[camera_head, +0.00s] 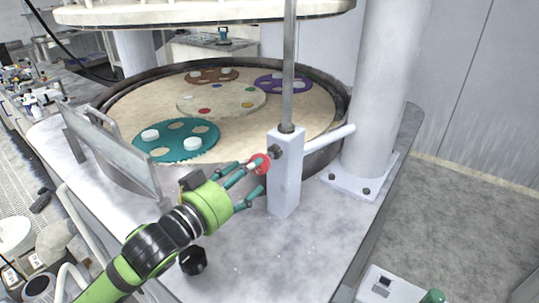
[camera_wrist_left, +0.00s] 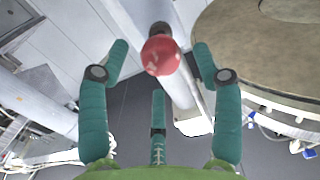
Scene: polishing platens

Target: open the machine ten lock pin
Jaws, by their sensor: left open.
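The lock pin shows as a round red knob (camera_head: 262,159) on the side of a white square post (camera_head: 285,192) at the front edge of the machine's round platen. My left gripper (camera_head: 257,178), green with teal fingers, is open right at the knob. In the left wrist view the red knob (camera_wrist_left: 161,56) sits between the two upper fingertips, with a gap on both sides, and the third finger is below it. The fingers do not appear closed on it. The pin's shaft is mostly hidden behind the knob. My right gripper is out of view.
A metal rod (camera_head: 289,70) rises from the post, and a thick white column (camera_head: 385,90) stands to its right. A teal disc (camera_head: 176,153) with white pieces lies on the platen (camera_head: 250,135). A grey panel (camera_head: 110,152) stands at left. Bare grey deck lies in front.

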